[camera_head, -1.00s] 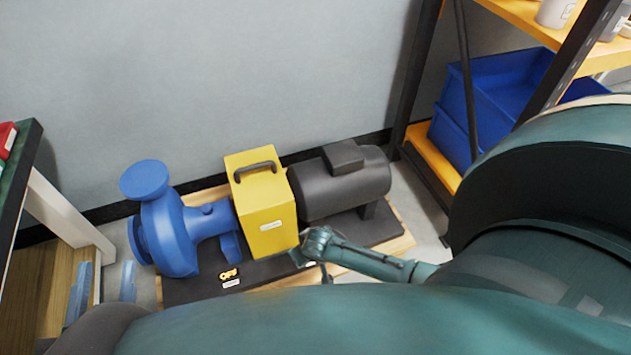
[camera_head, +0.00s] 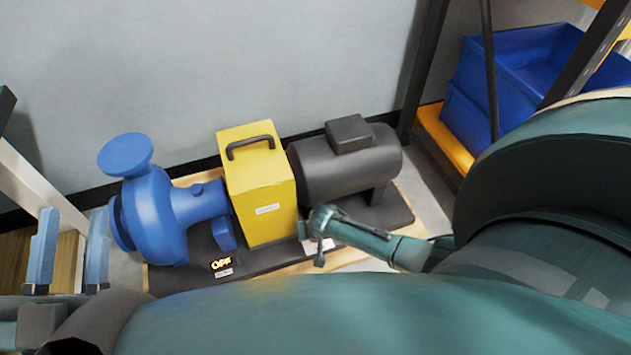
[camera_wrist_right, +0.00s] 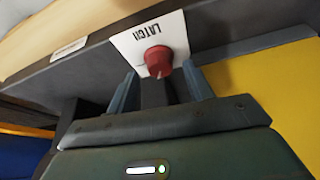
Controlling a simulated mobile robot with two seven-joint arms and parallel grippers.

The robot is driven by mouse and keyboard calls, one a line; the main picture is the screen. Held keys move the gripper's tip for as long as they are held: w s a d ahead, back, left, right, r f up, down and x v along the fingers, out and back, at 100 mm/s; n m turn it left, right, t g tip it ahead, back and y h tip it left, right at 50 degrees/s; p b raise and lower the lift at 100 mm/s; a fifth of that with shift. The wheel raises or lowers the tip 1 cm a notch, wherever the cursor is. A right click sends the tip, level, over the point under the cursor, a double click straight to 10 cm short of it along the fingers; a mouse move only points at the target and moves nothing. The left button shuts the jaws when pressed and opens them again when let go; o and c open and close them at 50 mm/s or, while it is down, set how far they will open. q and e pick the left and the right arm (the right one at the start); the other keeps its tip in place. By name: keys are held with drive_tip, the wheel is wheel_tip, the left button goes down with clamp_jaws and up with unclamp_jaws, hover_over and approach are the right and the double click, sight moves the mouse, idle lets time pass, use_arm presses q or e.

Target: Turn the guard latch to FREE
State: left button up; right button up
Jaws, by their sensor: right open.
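The guard latch is a red knob (camera_wrist_right: 158,60) on a white plate marked LATCH (camera_wrist_right: 135,40), seen upside down in the right wrist view. My right gripper (camera_wrist_right: 163,88) is open, with its fingers at either side just short of the knob; contact is not visible. In the head view, my right gripper (camera_head: 310,243) is beside the lower right of the yellow guard (camera_head: 262,195), and the knob cannot be made out. The latch plate (camera_head: 322,244) partly shows there. My left gripper (camera_head: 70,250) is open and empty at the left.
A blue pump (camera_head: 160,215) and a dark motor (camera_head: 345,165) flank the guard on a black base (camera_head: 185,280). Blue bins (camera_head: 520,70) stand on a rack at right. My arm covers the lower foreground.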

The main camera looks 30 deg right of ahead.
use_arm(q)
drive_tip(key=shift+w+a+r+m+h, duration=0.1)
drive_tip(key=shift+r+m+h, duration=0.6)
drive_tip(key=shift+r, duration=0.15)
use_arm(e)
drive_tip(key=shift+w+d+f, duration=0.1)
drive_tip(key=shift+w+f, duration=0.2)
drive_tip(key=shift+f, duration=0.35)
drive_tip(key=c, duration=1)
drive_tip(key=shift+o, duration=0.2)
drive_tip(key=shift+m, duration=0.5)
drive_tip(key=o, duration=1)
drive_tip(key=shift+c, duration=0.2)
use_arm(q)
drive_tip(key=shift+f+n+y, duration=0.4)
